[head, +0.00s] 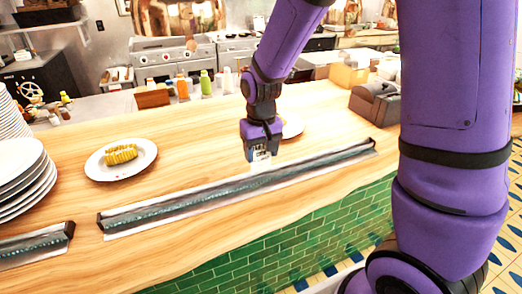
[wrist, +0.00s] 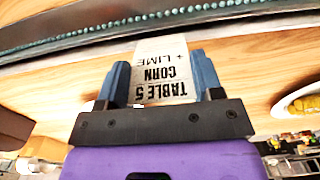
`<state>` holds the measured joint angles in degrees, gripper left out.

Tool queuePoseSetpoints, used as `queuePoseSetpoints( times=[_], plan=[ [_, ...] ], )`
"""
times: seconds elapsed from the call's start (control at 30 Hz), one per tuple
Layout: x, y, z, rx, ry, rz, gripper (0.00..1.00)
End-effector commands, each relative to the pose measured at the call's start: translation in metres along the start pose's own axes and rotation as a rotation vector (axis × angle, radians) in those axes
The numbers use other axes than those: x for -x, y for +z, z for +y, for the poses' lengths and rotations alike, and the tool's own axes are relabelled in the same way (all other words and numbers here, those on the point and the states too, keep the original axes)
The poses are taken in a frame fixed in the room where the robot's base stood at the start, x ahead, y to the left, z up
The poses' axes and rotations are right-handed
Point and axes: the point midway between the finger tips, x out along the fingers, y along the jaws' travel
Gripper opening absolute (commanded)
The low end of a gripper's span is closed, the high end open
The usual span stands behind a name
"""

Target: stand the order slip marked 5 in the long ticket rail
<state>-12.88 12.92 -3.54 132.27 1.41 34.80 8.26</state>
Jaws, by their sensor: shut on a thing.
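My gripper (head: 262,148) is shut on a white order slip (wrist: 163,72) printed "TABLE 5 CORN + LIME", upside down in the wrist view. The blue fingers (wrist: 159,64) pinch the slip at its two sides, and its far end points toward the rail. The long ticket rail (head: 215,192) runs diagonally along the counter, dark with a teal line along it; it also crosses the top of the wrist view (wrist: 75,40). In the head view the slip's lower edge is just behind or over the rail. I cannot tell whether they touch.
A shorter rail (head: 35,245) lies at the left. A plate (head: 121,172) with a yellow food item and a plate stack (head: 22,180) stand left. Another plate (head: 292,127) is partly hidden behind my gripper. A dark device (head: 376,103) stands near the rail's right end.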

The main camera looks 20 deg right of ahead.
Motion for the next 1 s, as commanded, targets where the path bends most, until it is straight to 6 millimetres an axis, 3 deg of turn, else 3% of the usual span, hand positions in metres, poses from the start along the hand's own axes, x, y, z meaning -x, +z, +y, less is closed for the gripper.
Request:
queuePoseSetpoints(
  times=[1.0],
  plan=[
    [-0.01, 0.0, 0.0, 0.0, 0.0, 0.0, 0.47]
  ],
)
